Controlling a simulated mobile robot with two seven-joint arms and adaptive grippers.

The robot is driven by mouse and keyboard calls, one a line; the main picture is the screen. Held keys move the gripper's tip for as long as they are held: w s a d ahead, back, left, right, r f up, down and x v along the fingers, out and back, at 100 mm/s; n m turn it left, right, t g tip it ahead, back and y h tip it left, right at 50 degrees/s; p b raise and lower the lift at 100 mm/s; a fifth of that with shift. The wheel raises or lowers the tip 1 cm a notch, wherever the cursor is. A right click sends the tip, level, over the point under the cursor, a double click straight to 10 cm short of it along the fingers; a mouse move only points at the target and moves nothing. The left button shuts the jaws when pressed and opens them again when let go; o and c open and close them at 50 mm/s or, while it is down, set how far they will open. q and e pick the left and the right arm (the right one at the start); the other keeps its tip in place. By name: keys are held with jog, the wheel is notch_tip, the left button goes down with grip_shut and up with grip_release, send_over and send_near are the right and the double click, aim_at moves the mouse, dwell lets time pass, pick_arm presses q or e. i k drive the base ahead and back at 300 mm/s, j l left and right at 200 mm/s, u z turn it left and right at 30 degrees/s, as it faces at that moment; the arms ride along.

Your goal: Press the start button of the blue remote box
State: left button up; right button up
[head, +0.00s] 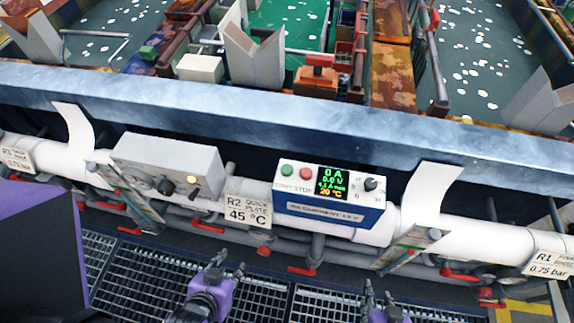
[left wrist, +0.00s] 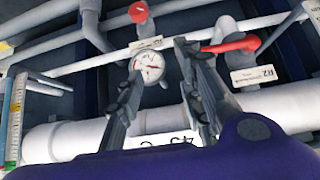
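The blue remote box (head: 330,208) with a white sloped face sits on the white pipe in the middle of the head view. Its green button (head: 287,169), with small lettering below that I cannot read clearly, is at the upper left, beside the red button (head: 305,174) marked STOP. Its lit display (head: 333,182) reads 0 A, 0.0 V and 20 °C. My left gripper (head: 230,264) is open and empty, below and left of the box; its parted fingers also show in the left wrist view (left wrist: 160,58). My right gripper (head: 378,291) is open and empty, below and right of the box.
A grey box (head: 168,163) with a dark knob and yellow light stands left of the blue box. A "45 °C" label (head: 248,213) hangs between them. Red-handled valves (head: 263,251) line the pipes below. The tank rim (head: 300,108) runs behind. A pressure gauge (left wrist: 151,68) shows in the wrist view.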

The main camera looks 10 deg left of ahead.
aim_at(286, 170)
jog(key=k+j, duration=0.95)
jog(key=i+l, duration=0.15)
jog(key=l, duration=0.15)
jog(key=i+l, duration=0.15)
jog(key=l, duration=0.1)
